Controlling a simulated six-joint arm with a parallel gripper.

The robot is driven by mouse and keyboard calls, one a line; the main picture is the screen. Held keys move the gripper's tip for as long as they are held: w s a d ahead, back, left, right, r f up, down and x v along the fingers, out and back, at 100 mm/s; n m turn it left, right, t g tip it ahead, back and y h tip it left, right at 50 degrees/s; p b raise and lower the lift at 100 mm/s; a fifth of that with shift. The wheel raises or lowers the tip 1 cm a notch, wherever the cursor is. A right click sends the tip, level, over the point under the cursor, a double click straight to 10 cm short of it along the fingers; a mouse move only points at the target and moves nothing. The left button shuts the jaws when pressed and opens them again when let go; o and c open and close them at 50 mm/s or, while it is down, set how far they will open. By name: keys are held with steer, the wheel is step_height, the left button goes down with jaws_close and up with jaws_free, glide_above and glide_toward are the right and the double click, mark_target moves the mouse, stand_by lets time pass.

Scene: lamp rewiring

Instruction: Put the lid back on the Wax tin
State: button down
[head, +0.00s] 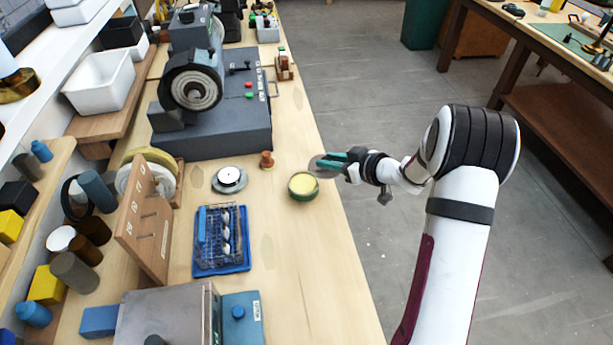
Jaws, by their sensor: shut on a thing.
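The Wax tin (303,187) is a round green tin, open, with pale yellow wax showing inside. It stands upright near the right edge of the workbench. My gripper (331,162), with teal fingers, is shut on a thin grey disc, the lid (317,166). The lid is just beyond and to the right of the tin, near the bench edge. It looks apart from the tin's rim, but its exact height is hard to tell. The fingers cover part of the lid.
A small copper-brown knob-like piece (266,160) and a round white-topped item (229,178) stand left of the tin. A blue tray with a wire rack (222,240) lies nearer. A grey grinding machine (215,125) stands behind. The bench in front of the tin is clear.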

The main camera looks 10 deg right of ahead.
mark_target(312, 165)
steer(key=w+a+f, duration=0.2)
steer(key=a, duration=0.1)
steer(key=w+a+f, duration=0.1)
steer(key=a, duration=0.1)
steer(key=shift+f, duration=0.3)
step_height(312, 165, down, 4)
steer(key=shift+w, duration=0.15)
steer(key=shift+f, duration=0.2)
steer(key=shift+f, duration=0.35)
steer(key=c, duration=0.7)
jaws_free()
steer(key=shift+o, duration=0.2)
